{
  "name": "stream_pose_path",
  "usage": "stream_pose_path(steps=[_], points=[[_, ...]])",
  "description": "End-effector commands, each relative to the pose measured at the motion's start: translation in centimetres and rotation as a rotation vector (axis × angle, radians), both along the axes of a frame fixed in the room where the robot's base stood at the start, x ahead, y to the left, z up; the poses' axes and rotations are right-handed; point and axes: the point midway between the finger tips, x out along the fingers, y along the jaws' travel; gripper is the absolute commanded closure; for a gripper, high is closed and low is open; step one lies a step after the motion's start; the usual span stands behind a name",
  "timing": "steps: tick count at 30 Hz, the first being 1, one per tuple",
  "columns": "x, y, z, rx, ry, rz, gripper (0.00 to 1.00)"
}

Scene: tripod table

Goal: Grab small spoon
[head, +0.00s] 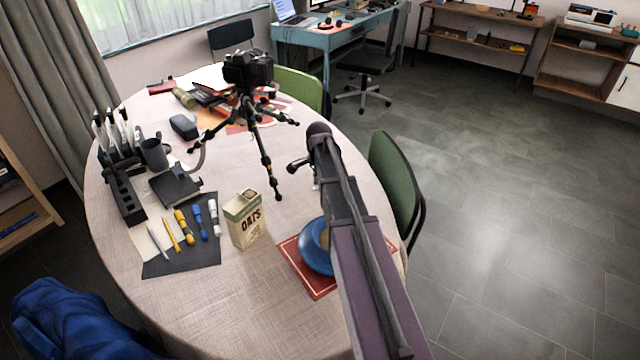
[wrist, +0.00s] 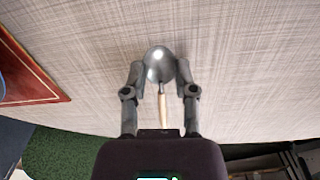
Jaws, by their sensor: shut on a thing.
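In the wrist view the small spoon (wrist: 159,64) has a shiny grey metal bowl and a light wooden-looking handle pointing back toward my wrist. My gripper (wrist: 160,72) is shut on the spoon, one finger on each side of its bowl. The pale tablecloth (wrist: 235,60) lies behind the spoon; I cannot tell whether the spoon touches it. In the head view my arm hides the spoon and most of my gripper.
A blue bowl (head: 315,250) sits on a red mat (head: 293,267), partly behind my arm. An oats box (head: 246,222), a tripod with camera (head: 250,72) and a dark mat with pens (head: 190,262) stand to the left. A green chair (head: 396,180) is at the right edge.

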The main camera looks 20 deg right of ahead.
Motion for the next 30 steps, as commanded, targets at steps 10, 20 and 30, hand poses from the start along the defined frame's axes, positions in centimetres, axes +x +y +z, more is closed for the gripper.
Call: stream_pose_path(steps=[10, 20, 30], points=[[0.0, 0.0, 2.8, 0.0, 0.0, 0.0, 0.92], [0.0, 0.0, 6.3, 0.0, 0.0, 0.0, 0.92], [0.0, 0.0, 8.9, 0.0, 0.0, 0.0, 0.92]])
